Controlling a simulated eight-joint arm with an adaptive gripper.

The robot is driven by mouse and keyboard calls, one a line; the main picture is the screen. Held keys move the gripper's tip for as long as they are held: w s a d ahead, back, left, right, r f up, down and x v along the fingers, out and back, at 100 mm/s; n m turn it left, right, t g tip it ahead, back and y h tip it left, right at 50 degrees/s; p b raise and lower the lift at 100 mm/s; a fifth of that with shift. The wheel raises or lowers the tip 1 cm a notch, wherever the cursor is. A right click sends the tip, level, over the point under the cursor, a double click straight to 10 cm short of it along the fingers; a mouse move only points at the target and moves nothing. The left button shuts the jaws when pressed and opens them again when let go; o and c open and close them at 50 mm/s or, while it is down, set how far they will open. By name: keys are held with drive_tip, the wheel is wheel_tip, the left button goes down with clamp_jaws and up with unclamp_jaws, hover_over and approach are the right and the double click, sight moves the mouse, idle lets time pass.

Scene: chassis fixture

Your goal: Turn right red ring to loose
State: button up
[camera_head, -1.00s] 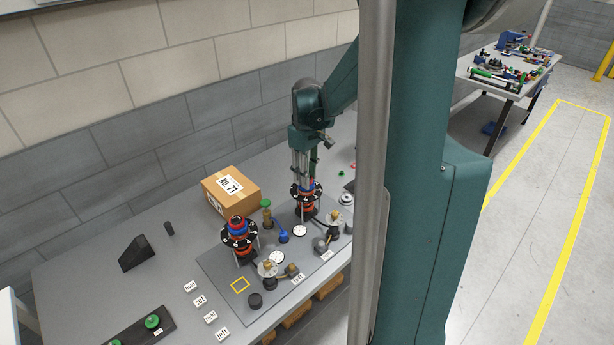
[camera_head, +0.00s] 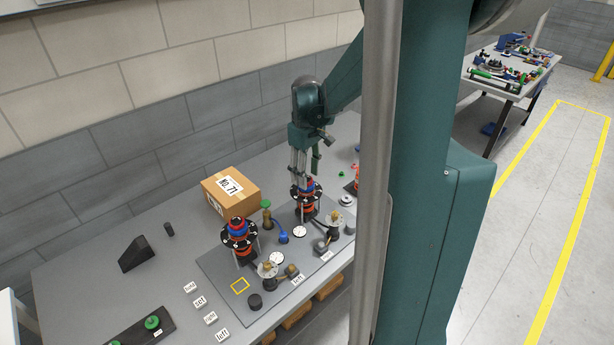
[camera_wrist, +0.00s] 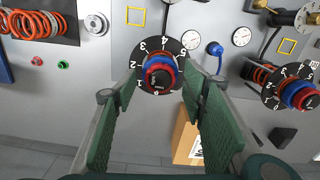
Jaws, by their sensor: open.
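In the wrist view my two green finger pads (camera_wrist: 160,92) are spread on either side of the ring, open and empty. I cannot tell whether either finger touches it.
The left fixture (camera_head: 239,237), with its own red and blue rings, stands nearby and also shows in the wrist view (camera_wrist: 297,92). A cardboard box (camera_head: 231,188) is behind. Gauges and a small blue part (camera_head: 284,237) lie between the fixtures.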

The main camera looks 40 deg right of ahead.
wheel_tip(320, 180, up, 11)
idle(0.6)
idle(0.6)
drive_tip(key=s+a+t+h+b, duration=0.1)
drive_tip(key=s+a+t+b, duration=0.3)
drive_tip(key=a, duration=1.6)
drive_tip(key=s+a+f+t, duration=0.1)
drive_tip(key=s+a+f, duration=0.1)
drive_tip(key=s+a, duration=0.3)
drive_tip(key=s+a+f+m+t+y, duration=0.1)
drive_tip(key=s+a+f+t, duration=0.1)
drive_tip(key=s+a, duration=0.4)
drive_tip(key=a+f, duration=0.1)
drive_tip(key=a, duration=0.3)
drive_tip(key=shift+b, duration=0.35)
